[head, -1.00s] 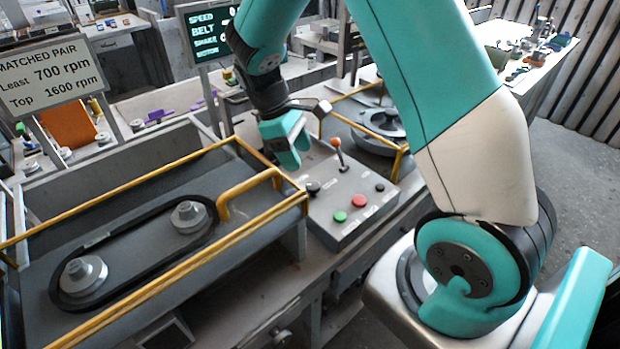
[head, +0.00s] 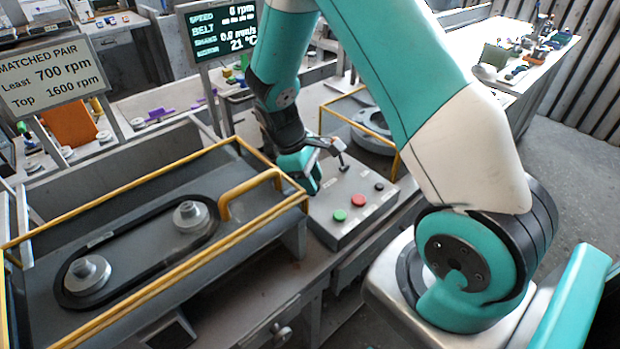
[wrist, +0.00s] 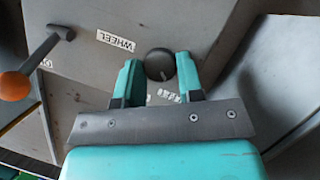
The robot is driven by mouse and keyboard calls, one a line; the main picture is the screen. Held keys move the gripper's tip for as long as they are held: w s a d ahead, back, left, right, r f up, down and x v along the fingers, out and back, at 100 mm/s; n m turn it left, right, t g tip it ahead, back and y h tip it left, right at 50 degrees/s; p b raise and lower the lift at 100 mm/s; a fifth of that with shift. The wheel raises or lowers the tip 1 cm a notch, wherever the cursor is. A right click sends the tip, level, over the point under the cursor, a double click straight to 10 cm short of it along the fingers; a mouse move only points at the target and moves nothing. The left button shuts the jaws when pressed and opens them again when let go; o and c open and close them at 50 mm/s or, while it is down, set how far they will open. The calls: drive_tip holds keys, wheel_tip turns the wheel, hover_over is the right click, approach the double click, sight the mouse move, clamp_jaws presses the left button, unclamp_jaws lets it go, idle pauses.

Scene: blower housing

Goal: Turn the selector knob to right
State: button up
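The selector knob (wrist: 159,64) is a dark round knob on the grey control box (head: 345,231). In the wrist view it sits between the two teal fingers of my gripper (wrist: 158,60), one on each side. The fingers are apart, with a small gap seeming to show beside the knob; contact cannot be told. The label "WHEEL" (wrist: 115,41) is left of the knob, and another label (wrist: 163,96) is partly hidden between the fingers. In the head view my gripper (head: 313,184) is low over the box's left part and hides the knob.
A lever (head: 342,162) with an orange ball (wrist: 14,86) stands close to my gripper. A green button (head: 340,215), a red button (head: 358,200) and a black button (head: 379,186) are on the box. A yellow-railed belt guard (head: 250,197) is to the left.

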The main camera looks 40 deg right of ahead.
drive_tip(key=shift+m, duration=0.3)
drive_tip(key=shift+c, duration=0.3)
drive_tip(key=m, duration=0.2)
drive_tip(key=m+y, duration=0.1)
drive_tip(key=m, duration=0.1)
drive_tip(key=m+y+p, duration=0.1)
drive_tip(key=shift+w+d+r+m+g, duration=0.1)
drive_tip(key=shift+w+d+m+g, duration=0.05)
drive_tip(key=shift+d+m+g, duration=0.2)
drive_tip(key=m+y, duration=0.2)
drive_tip(key=m, duration=0.3)
drive_tip(key=shift+d+m+p, duration=0.1)
drive_tip(key=shift+m+p, duration=0.15)
drive_tip(key=shift+p, duration=0.05)
drive_tip(key=o, duration=0.9)
drive_tip(key=v, duration=0.5)
drive_tip(key=b+v, duration=0.1)
drive_tip(key=v, duration=0.5)
drive_tip(key=s+d+b+v, duration=0.1)
drive_tip(key=v, duration=0.5)
drive_tip(key=shift+w+r, duration=0.1)
drive_tip(key=shift+r, duration=0.15)
